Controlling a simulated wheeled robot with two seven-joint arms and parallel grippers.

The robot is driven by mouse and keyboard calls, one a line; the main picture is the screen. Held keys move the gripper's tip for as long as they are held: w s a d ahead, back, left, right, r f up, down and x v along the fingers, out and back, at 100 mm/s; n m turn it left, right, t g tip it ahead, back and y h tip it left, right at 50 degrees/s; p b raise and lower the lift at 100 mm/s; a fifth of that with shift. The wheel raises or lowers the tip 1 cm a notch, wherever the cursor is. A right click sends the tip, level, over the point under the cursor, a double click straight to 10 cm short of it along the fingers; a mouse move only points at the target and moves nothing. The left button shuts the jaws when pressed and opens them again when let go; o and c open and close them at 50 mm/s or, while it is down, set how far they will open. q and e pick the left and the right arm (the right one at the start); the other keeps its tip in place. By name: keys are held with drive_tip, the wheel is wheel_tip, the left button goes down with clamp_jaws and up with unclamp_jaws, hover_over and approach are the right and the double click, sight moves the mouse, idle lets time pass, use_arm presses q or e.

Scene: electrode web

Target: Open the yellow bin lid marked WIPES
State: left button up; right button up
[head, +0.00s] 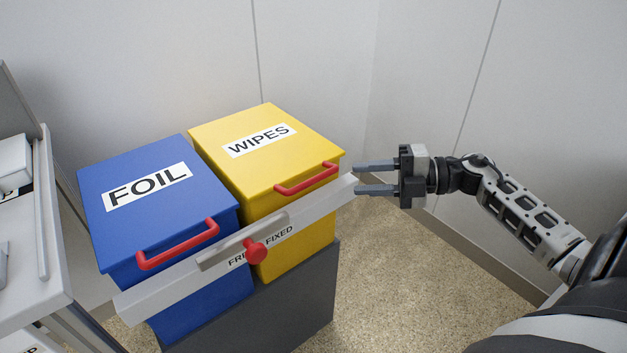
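The yellow bin (298,233) stands right of the blue bin, and its lid (264,150) marked WIPES is down. A red handle (306,179) runs along the lid's front edge. My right gripper (357,178) is open and empty, just right of the yellow bin near the handle's right end. Its two fingers point left and are apart from each other. Whether a fingertip touches the bin or the bar in front cannot be told. My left gripper is not in view.
The blue bin (172,198) marked FOIL has its own red handle (177,244). A pale bar (167,289) with a red knob (255,250) and partly hidden lettering crosses in front of both bins. A dark grey base (298,305) is below. Walls stand behind; speckled floor (400,290) is clear at right.

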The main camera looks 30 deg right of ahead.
sight(318, 180)
drive_tip(key=x, duration=1)
drive_tip(key=shift+w+a+f, duration=0.1)
drive_tip(key=shift+w+a, duration=0.05)
drive_tip(key=shift+a, duration=0.05)
clamp_jaws()
